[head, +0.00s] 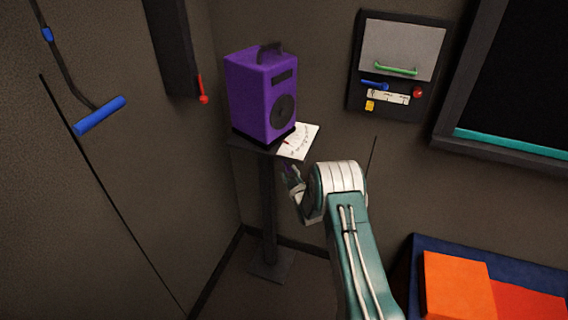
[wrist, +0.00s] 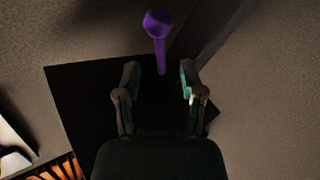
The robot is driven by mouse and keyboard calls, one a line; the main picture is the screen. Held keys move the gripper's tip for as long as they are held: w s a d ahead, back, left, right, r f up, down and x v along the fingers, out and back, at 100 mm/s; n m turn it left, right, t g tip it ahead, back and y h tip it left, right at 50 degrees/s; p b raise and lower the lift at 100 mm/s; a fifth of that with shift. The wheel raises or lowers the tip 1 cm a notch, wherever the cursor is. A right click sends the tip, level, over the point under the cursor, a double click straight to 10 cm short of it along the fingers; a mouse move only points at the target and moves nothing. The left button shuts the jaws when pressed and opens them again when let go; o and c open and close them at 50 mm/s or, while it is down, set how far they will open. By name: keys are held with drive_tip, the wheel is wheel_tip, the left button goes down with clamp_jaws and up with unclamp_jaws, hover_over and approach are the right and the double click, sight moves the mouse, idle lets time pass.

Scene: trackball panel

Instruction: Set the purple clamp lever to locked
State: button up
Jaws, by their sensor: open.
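The purple clamp lever (wrist: 157,24) shows in the wrist view as a rounded knob on a thin stem. It points toward the top of the picture, ahead of my fingertips. Its stem's lower end lies in line with the gap between the fingers, against a dark plate. My gripper (wrist: 159,68) is open, with a finger on each side of that line and nothing visibly held. In the head view my gripper (head: 292,178) is just below the small stand's top, right of its post. A small purple bit (head: 287,168) shows beside it there, mostly hidden.
A purple speaker box (head: 262,92) and a white paper sheet (head: 299,141) rest on the stand. A wall panel (head: 362,98) with a green handle hangs to the right. An orange box (head: 455,285) is at the lower right. The stand's post (head: 268,205) is close left of my gripper.

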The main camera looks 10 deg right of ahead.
sight(285, 164)
drive_tip(key=shift+w+a, duration=0.15)
drive_tip(key=shift+w, duration=0.8)
drive_tip(key=shift+w+a, duration=0.2)
drive_tip(key=shift+w, duration=0.8)
drive_tip(key=shift+w+a, duration=0.15)
drive_tip(key=shift+w, duration=0.8)
clamp_jaws()
